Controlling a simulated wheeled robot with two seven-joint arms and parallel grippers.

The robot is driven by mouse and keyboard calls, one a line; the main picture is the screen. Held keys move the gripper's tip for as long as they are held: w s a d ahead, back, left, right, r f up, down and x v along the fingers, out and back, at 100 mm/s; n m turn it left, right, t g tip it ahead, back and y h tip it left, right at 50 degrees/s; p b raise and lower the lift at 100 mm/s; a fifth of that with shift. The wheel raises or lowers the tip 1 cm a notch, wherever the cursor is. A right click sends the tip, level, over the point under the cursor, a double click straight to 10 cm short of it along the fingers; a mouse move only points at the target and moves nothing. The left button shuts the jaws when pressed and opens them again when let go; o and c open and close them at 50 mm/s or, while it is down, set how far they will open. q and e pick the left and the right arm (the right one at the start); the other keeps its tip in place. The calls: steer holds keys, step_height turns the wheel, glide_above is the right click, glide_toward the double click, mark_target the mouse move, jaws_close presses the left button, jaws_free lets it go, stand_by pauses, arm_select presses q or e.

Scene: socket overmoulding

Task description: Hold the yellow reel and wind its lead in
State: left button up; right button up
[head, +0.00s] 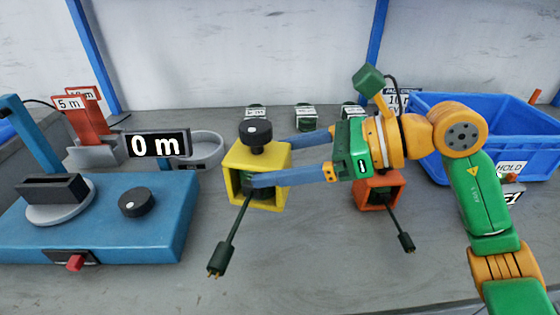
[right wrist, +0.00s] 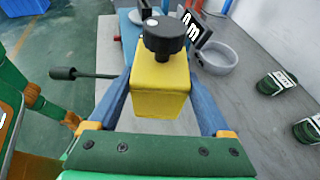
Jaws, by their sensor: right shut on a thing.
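The yellow reel (head: 273,200) is a box with a black knob (head: 255,132) on top, upright in front of me on the grey table. Its dark lead (head: 232,235) runs out of the front opening, ending in a plug (head: 217,258) towards me. My right gripper (head: 278,160) is shut on the reel, with its blue fingers on either side of the box. In the right wrist view, the yellow reel (right wrist: 162,92) sits between the fingers and its lead sticks out to the left. I cannot tell whether the reel touches the table. My left gripper is out of view.
An orange reel (head: 369,192) with its own lead stands behind my right gripper. A blue machine (head: 110,225) with a "0 m" display (head: 157,144) stands left. A blue bin (head: 530,160) is at the right.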

steer(key=w+p, duration=0.6)
steer(key=w, duration=0.3)
steer(key=shift+w+d, duration=0.2)
steer(key=shift+d, duration=0.15)
stand_by(0.4)
steer(key=shift+f+b, duration=4.6)
steer(key=shift+f, duration=1.15)
steer(key=shift+f+b, duration=0.45)
steer(key=shift+f, duration=0.05)
